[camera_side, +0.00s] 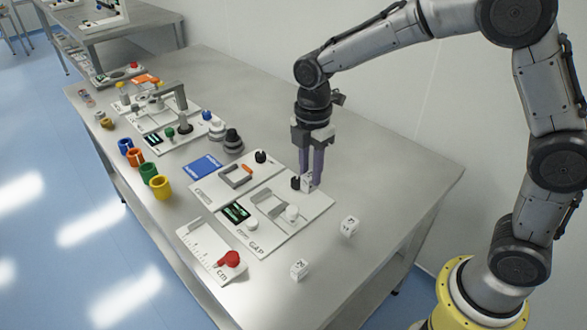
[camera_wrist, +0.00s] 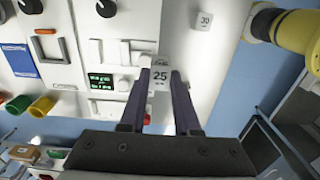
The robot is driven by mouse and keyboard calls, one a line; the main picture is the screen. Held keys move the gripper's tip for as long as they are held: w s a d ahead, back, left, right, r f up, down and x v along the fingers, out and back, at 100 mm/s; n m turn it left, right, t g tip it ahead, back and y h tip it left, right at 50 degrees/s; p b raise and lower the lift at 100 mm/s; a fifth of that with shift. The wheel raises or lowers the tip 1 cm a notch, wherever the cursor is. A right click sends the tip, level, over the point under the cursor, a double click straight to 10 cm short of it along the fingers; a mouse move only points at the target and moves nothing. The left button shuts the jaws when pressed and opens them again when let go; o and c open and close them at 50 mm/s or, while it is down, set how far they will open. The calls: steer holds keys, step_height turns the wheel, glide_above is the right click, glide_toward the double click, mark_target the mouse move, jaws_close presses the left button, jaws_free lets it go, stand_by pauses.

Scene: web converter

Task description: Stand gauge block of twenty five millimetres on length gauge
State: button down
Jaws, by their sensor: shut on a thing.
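My gripper (camera_side: 312,174) is shut on a small white block marked 25 (camera_wrist: 161,83), the gauge block of twenty five millimetres. The block (camera_side: 308,183) shows low between the purple fingers, near the far right end of the GAP panel. I cannot tell whether it touches anything below. The length gauge (camera_side: 205,246) is a white plate with ruler marks, "cm" and a red knob (camera_side: 230,259), at the table's near edge, left of and nearer than my gripper. In the wrist view its red knob (camera_wrist: 147,120) shows partly behind a finger.
The GAP panel (camera_side: 265,235) has a green display (camera_side: 236,212), a white knob (camera_side: 292,212) and a black knob (camera_side: 296,182). Two white blocks stand on bare table, one to the right (camera_side: 349,227) and one in front (camera_side: 299,270). Coloured cups (camera_side: 160,187) line the left edge.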

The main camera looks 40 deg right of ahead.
steer(key=shift+s+d+r, duration=0.1)
steer(key=shift+s+r, duration=0.2)
steer(key=shift+s, duration=0.2)
steer(key=shift+w+r+m, duration=0.15)
steer(key=shift+r+m, duration=0.1)
steer(key=shift+m, duration=0.25)
steer(key=w+a+n, duration=0.1)
steer(key=w+a, duration=0.1)
steer(key=a, duration=1.2)
steer(key=w+a+f, duration=0.2)
steer(key=w+f, duration=0.1)
steer(key=w+a+f, duration=0.2)
steer(key=w+f, duration=0.1)
steer(key=w, duration=0.1)
steer(key=w+a+f, duration=0.2)
steer(key=w+f, duration=0.2)
steer(key=shift+w+a, duration=0.15)
steer(key=shift+w, duration=0.05)
steer(key=shift+w+f, duration=0.15)
steer(key=shift+f, duration=1.5)
steer(key=shift+f, duration=0.15)
